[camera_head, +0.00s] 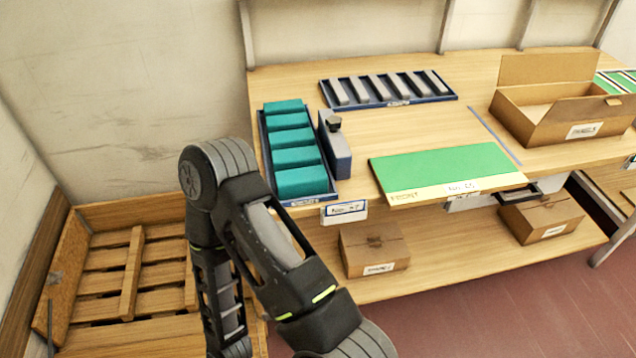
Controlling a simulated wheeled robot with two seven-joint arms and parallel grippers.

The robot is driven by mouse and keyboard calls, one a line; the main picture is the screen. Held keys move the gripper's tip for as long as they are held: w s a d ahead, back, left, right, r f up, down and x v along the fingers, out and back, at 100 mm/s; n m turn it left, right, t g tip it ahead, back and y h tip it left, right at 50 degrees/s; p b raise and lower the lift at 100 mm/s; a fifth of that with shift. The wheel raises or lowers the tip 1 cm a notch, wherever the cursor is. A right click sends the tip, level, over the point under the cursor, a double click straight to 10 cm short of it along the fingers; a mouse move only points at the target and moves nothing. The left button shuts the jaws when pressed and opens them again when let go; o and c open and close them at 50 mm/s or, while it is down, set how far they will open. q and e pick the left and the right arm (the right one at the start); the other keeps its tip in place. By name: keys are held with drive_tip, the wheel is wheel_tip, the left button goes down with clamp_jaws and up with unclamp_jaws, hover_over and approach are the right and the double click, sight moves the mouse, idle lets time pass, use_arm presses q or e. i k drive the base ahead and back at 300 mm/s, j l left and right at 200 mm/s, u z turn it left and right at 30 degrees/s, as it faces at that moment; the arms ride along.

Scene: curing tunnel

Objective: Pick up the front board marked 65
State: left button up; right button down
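A flat green board (440,168) lies on the wooden bench near its front edge, right of centre. Its pale yellow front strip (462,188) carries print that seems to read "FRONT" at the left and a number label (463,187) too small to read surely. Nothing lies on the board. One of my arms rises from the bottom of the picture, bends at the left and goes down again out of view. Neither of my grippers is in view.
A blue tray of teal blocks (297,157), a blue-grey box (335,146) and a tray of grey bars (389,89) stand near the board. An open carton (555,105) is at right. Cartons (374,248) (541,217) sit on the lower shelf; a wooden pallet (130,262) is at left.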

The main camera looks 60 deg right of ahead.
sight(404, 180)
drive_tip(key=z, duration=2.8)
